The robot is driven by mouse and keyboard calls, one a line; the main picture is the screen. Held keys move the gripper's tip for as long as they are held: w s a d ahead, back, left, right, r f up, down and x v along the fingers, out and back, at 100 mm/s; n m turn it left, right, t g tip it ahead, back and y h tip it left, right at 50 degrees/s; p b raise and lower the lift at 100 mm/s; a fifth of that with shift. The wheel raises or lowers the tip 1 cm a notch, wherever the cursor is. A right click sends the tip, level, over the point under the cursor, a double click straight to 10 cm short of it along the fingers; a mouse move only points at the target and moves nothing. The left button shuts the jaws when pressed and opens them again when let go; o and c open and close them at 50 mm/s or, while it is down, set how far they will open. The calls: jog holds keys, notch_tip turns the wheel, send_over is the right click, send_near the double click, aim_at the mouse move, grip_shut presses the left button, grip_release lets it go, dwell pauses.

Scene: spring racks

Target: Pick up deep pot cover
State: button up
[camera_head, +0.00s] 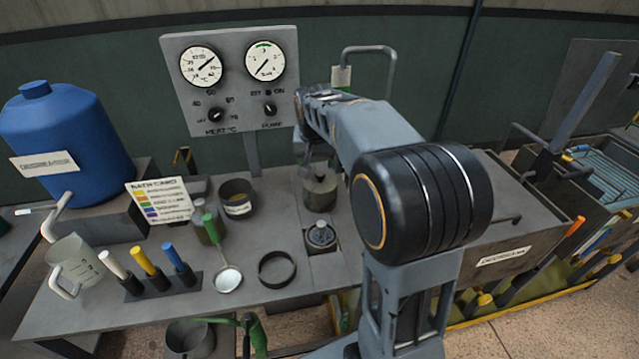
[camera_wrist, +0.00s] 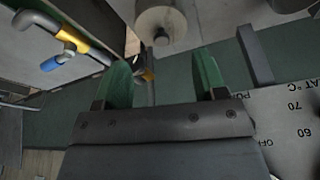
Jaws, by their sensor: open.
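A grey round pot with a raised knob on top (camera_head: 320,192) stands on the bench just below my wrist; its top looks like the deep pot cover, though the seam between cover and pot is too small to tell. In the wrist view a grey cylinder with a small knob (camera_wrist: 161,22) shows at the top, beyond the fingertips, and seems to be the same piece. My gripper (camera_wrist: 163,80) has two green fingers spread apart with nothing between them. In the head view my arm partly hides the gripper.
A gauge panel (camera_head: 230,85) stands close behind. A small round fitting (camera_head: 321,236), a dark ring (camera_head: 277,268) and a dark open pot (camera_head: 238,196) are nearby. A blue drum (camera_head: 65,135) stands left. A grey tank (camera_head: 510,215) stands right.

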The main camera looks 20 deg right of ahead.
jog(key=m, duration=0.1)
send_near(320, 173)
jog(key=shift+m+g, duration=0.3)
jog(key=p+x, duration=0.1)
jog(key=x, duration=0.3)
jog(key=shift+f+p, duration=0.15)
jog(key=shift+p, duration=0.15)
jog(key=shift+p+x, duration=0.85)
jog(key=shift+x, duration=2.25)
jog(key=shift+w, duration=0.15)
grip_shut()
